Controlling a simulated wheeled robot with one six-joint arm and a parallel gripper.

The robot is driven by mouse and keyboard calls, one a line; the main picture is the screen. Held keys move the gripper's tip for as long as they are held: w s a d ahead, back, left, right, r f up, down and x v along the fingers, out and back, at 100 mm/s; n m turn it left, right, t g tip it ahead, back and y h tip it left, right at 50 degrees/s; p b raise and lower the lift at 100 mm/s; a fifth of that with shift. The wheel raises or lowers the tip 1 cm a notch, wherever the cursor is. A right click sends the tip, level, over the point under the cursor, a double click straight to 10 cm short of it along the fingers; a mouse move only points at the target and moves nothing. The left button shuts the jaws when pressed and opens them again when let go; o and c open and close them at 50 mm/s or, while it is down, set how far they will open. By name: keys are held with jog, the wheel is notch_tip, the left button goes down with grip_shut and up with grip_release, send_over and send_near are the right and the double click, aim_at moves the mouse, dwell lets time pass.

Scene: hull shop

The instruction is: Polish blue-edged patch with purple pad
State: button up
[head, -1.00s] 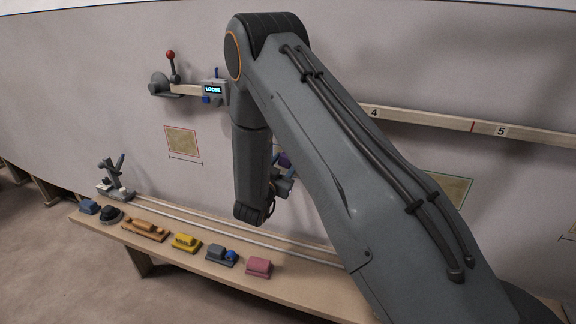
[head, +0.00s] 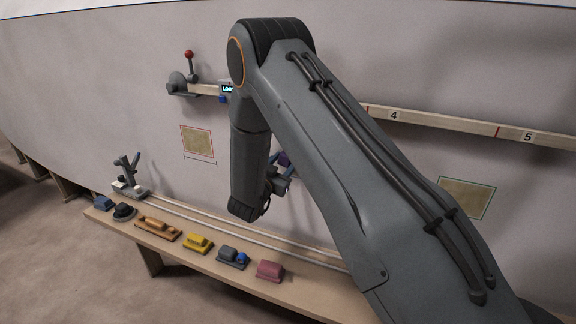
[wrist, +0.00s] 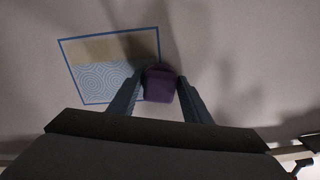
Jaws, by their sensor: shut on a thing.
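The blue-edged patch (wrist: 85,88) shows in the wrist view at upper left. Its top band is plain tan and its larger lower part has a pale blue-and-white swirl pattern. My gripper (wrist: 158,88) is shut on the purple pad (wrist: 160,84), which sits at the patch's right edge, near its lower right corner. I cannot tell whether the pad touches the wall. In the head view the purple pad (head: 284,158) and gripper (head: 280,178) are mostly hidden behind my arm, which also hides the blue-edged patch.
A red-edged patch (head: 197,141) and a green-edged patch (head: 466,198) are on the wall. A numbered rail (head: 440,123) with a red-knobbed lever (head: 189,54) runs above. A bench (head: 208,264) below holds a yellow block (head: 198,242), a pink block (head: 270,270) and several other tools.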

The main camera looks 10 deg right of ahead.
jog(key=shift+f+b, duration=0.6)
jog(key=shift+f, duration=0.45)
jog(key=shift+s+d+f+p, duration=0.1)
jog(key=shift+s+d+p, duration=0.4)
jog(key=shift+s+d, duration=0.65)
jog(key=shift+s+d+f+p, duration=0.9)
jog(key=shift+s+d, duration=2.35)
jog(key=shift+d, duration=1.55)
jog(key=w+a+b, duration=0.4)
jog(key=w+a, duration=0.4)
jog(key=a, duration=0.4)
jog(key=shift+w+b, duration=0.3)
jog(key=shift+w, duration=0.1)
